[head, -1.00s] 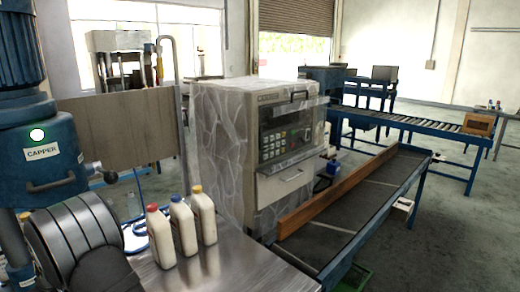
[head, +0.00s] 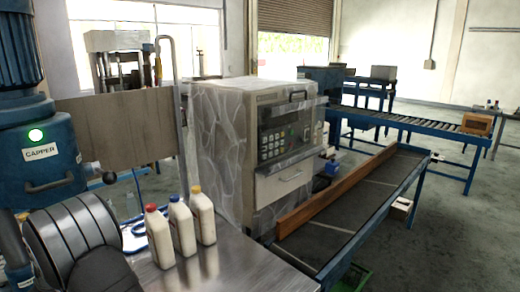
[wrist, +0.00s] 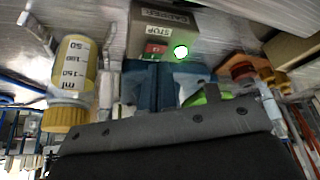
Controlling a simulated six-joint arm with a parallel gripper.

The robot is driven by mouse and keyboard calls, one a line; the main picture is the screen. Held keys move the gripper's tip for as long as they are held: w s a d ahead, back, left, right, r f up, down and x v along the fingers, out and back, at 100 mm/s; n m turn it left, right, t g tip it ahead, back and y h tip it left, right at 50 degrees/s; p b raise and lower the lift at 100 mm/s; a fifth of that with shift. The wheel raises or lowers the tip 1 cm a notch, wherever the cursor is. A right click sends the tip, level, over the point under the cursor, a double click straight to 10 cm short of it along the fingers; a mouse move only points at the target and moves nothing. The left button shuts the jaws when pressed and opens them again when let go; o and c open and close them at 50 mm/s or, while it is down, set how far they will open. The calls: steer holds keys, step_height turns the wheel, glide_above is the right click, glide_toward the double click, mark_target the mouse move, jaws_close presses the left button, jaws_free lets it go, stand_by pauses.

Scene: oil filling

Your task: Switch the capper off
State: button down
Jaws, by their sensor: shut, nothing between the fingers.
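In the wrist view, a grey control box (wrist: 200,30) bears the upside-down words "CAPPER" and "STOP". A red stop button (wrist: 155,48) and a bright green lamp (wrist: 181,52) are on its face. My gripper (wrist: 167,68) is shut and empty, with its blue fingertips close in front of the red button. I cannot tell whether they touch it. My gripper is not clearly seen in the head view.
Three capped bottles (head: 181,226) stand on the metal table (head: 225,265). A graduated bottle with a yellow cap (wrist: 65,117) is left of my fingers in the wrist view. A large boxy machine (head: 220,145) and a dark conveyor (head: 370,205) stand to the right.

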steer(key=shift+f, duration=0.95)
stand_by(0.4)
steer(key=shift+r, duration=2.55)
steer(key=shift+f, duration=0.15)
steer(key=shift+f, duration=2.1)
